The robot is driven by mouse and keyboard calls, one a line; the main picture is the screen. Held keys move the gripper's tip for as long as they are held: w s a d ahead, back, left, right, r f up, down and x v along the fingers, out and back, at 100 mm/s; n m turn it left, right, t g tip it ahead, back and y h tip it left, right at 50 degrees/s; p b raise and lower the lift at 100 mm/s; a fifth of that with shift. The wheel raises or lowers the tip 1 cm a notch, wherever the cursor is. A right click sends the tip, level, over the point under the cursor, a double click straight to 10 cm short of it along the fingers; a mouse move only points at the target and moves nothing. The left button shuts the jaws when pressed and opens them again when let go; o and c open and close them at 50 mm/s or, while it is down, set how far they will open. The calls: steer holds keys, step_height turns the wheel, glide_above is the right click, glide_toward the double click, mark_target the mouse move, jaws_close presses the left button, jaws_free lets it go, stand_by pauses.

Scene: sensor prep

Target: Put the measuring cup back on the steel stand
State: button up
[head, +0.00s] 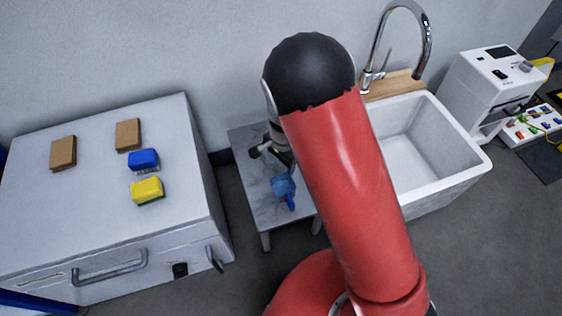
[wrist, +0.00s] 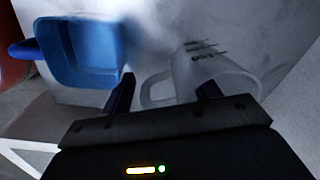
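A clear measuring cup (wrist: 215,75) with dark markings is in the wrist view, just beyond my fingertips. Its handle loop (wrist: 148,92) shows between my two fingers, nearer the left one. My gripper (wrist: 165,90) is open, with its fingers apart. I cannot tell whether a finger touches the cup. In the head view my gripper (head: 268,150) is over the back of the grey steel stand (head: 260,207), and the cup is not clearly seen there.
A blue scoop (head: 283,187) lies on the stand and shows left of the cup in the wrist view (wrist: 80,50). A white sink (head: 475,165) is right of my arm. A grey cabinet (head: 80,215) with sponges and blocks on top stands at left.

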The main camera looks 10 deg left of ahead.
steer(key=r+p, duration=0.1)
steer(key=r, duration=0.3)
steer(key=r+p, duration=0.1)
steer(key=r, duration=0.3)
steer(key=r+p, duration=0.1)
steer(key=r, duration=0.3)
steer(key=shift+s+d+r, duration=0.15)
steer(key=shift+d+r, duration=0.15)
steer(key=shift+d, duration=0.1)
steer(key=s+d+r+n+t+y, duration=0.1)
steer(key=d+r+n, duration=0.1)
steer(key=d+r, duration=0.8)
steer(key=s+d+r+n+t, duration=0.2)
steer(key=s+d+r, duration=0.4)
steer(key=s+d, duration=0.2)
steer(key=s+d+r+n+t+h, duration=0.1)
steer(key=s+d+r+n+t, duration=0.1)
steer(key=s+d+r, duration=0.4)
steer(key=shift+s+d+n+h, duration=0.3)
steer(key=shift+s+d+n, duration=0.1)
steer(key=shift+s+d, duration=0.6)
steer(key=shift+s+a, duration=0.1)
steer(key=shift+a, duration=0.05)
step_height(320, 180, up, 5)
steer(key=p, duration=0.4)
steer(key=shift+f+p, duration=0.15)
steer(key=shift+p, duration=0.15)
